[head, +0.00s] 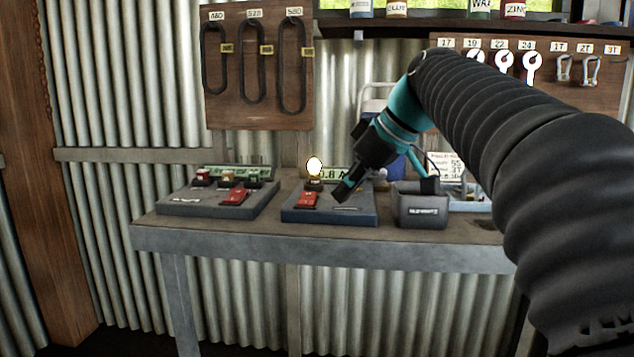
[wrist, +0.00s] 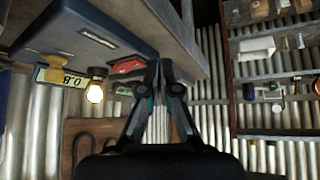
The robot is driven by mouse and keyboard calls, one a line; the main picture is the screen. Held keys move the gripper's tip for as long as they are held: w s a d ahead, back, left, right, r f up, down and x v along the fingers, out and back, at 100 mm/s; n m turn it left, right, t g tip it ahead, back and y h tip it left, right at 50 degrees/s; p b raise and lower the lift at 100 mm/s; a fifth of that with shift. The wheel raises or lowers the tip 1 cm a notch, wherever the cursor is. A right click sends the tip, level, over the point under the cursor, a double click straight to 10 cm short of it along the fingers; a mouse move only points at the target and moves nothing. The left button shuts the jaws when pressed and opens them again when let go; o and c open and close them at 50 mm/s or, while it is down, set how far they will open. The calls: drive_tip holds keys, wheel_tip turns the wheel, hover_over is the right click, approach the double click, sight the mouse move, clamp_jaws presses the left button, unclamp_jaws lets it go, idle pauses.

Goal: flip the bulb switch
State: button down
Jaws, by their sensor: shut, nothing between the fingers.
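The bulb (head: 314,166) is lit and stands in its holder at the back of a blue-grey board (head: 330,217) on the bench. A red switch (head: 308,200) sits on the same board, in front of the bulb. In the wrist view, which looks tilted over, the lit bulb (wrist: 95,93) and the red switch (wrist: 128,67) both show left of the fingers. My gripper (head: 343,190) is shut and empty, just right of the red switch in the head view. In the wrist view my gripper (wrist: 158,65) has its fingertips together beside the switch; I cannot tell whether they touch it.
A second grey board (head: 215,203) with another red switch (head: 236,197) lies to the left. A dark grey bin (head: 420,208) stands right of the bulb's board. Belts (head: 292,66) hang on a wooden panel behind. The bench's front strip (head: 250,235) is clear.

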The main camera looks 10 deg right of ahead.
drive_tip(key=s+d+f+m+h, duration=0.1)
drive_tip(key=s+f+m, duration=0.3)
drive_tip(key=s+f, duration=0.7)
drive_tip(key=s+d+f+m+h, duration=0.2)
drive_tip(key=s+f+m+h, duration=0.2)
drive_tip(key=s+f, duration=0.7)
wheel_tip(320, 180, down, 6)
drive_tip(key=shift+s+r+m, duration=0.1)
drive_tip(key=shift+s+m, duration=0.2)
drive_tip(key=shift+m, duration=0.5)
